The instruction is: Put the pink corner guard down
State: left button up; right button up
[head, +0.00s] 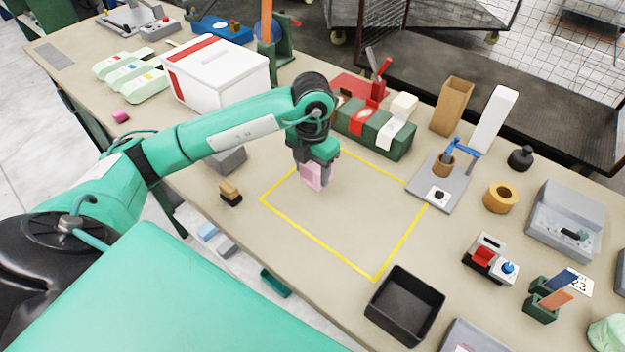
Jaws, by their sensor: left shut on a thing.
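The pink corner guard (311,178) is a small pale pink block at the tip of my left gripper (315,165). My right gripper is not in view.
A black open bin (405,306) stands right of the outline's near corner. A brown-and-black block (231,193) lies left of the outline. A grey plate with a blue-handled press (440,185) stands at its right. The middle of the outline is clear.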

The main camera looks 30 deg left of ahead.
aim_at(313, 183)
pick_arm(q)
notch_tip(313, 183, down, 5)
jog(key=shift+f+p, duration=0.1)
jog(key=shift+p, duration=0.3)
jog(key=shift+f, duration=0.2)
jog(key=o, duration=1)
jog(key=shift+r, duration=0.1)
jog(key=shift+r, duration=0.1)
